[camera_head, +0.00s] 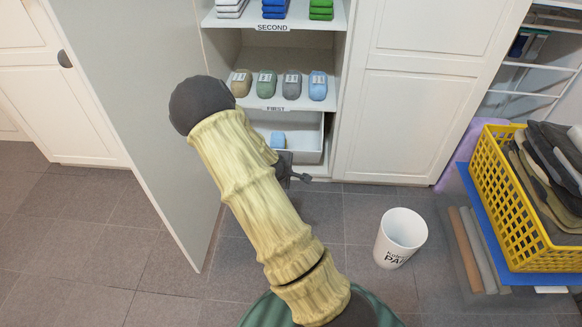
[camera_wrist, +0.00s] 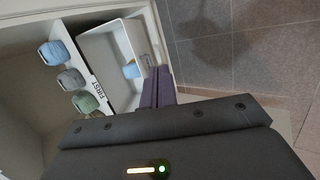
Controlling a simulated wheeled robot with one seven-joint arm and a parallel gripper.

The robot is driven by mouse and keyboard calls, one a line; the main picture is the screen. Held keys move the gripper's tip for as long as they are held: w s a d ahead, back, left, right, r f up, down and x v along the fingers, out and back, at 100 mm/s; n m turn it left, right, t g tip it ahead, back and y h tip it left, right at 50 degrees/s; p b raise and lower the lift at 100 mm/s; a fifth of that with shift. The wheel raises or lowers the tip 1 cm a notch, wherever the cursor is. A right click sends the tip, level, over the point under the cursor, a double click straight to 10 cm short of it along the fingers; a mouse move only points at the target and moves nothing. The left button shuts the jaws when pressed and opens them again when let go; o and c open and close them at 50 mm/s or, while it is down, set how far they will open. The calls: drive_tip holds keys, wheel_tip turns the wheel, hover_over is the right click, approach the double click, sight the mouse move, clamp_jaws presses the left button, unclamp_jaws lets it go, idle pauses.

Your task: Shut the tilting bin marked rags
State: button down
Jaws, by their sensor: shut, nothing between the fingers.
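A white open bin (camera_head: 309,135) sits low in the cabinet, below the shelf marked FIRST, with a light blue item (camera_head: 277,140) inside. No rags label is readable on it. In the wrist view the bin (camera_wrist: 101,46) shows from above, with the same light blue item (camera_wrist: 131,70) near its outer wall. My gripper (camera_head: 303,178) is low in front of the bin, partly hidden by my arm. In the wrist view its dark fingers (camera_wrist: 158,72) are together and empty, beside the bin's front wall; I cannot tell whether they touch it.
The FIRST shelf (camera_head: 293,101) holds several rolled cloths. A tall grey-white door panel (camera_head: 130,90) stands open on the left. A white paper bin (camera_head: 400,240) stands on the floor to the right. A yellow basket (camera_head: 505,205) of clothes is at far right. Floor between is clear.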

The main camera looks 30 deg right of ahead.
drive_tip(key=w+d+f+n+t+h+b, duration=0.1)
drive_tip(key=w+d+f+n+t+b, duration=0.2)
drive_tip(key=w+f+n+b, duration=0.3)
drive_tip(key=w+d+f+n+t+h+b, duration=0.1)
drive_tip(key=w+d+f+n+t+b, duration=0.2)
drive_tip(key=f+n, duration=1)
drive_tip(key=w+f+t+b, duration=0.1)
drive_tip(key=w+b, duration=0.2)
drive_tip(key=b, duration=0.1)
drive_tip(key=shift+d+t, duration=0.3)
drive_tip(key=shift+t, duration=0.1)
drive_tip(key=shift+f, duration=0.1)
drive_tip(key=w+d+b, duration=0.7)
drive_tip(key=w, duration=0.3)
drive_tip(key=shift+w+d+f+b, duration=0.15)
drive_tip(key=shift+w+d+b, duration=0.05)
drive_tip(key=shift+w+b, duration=0.2)
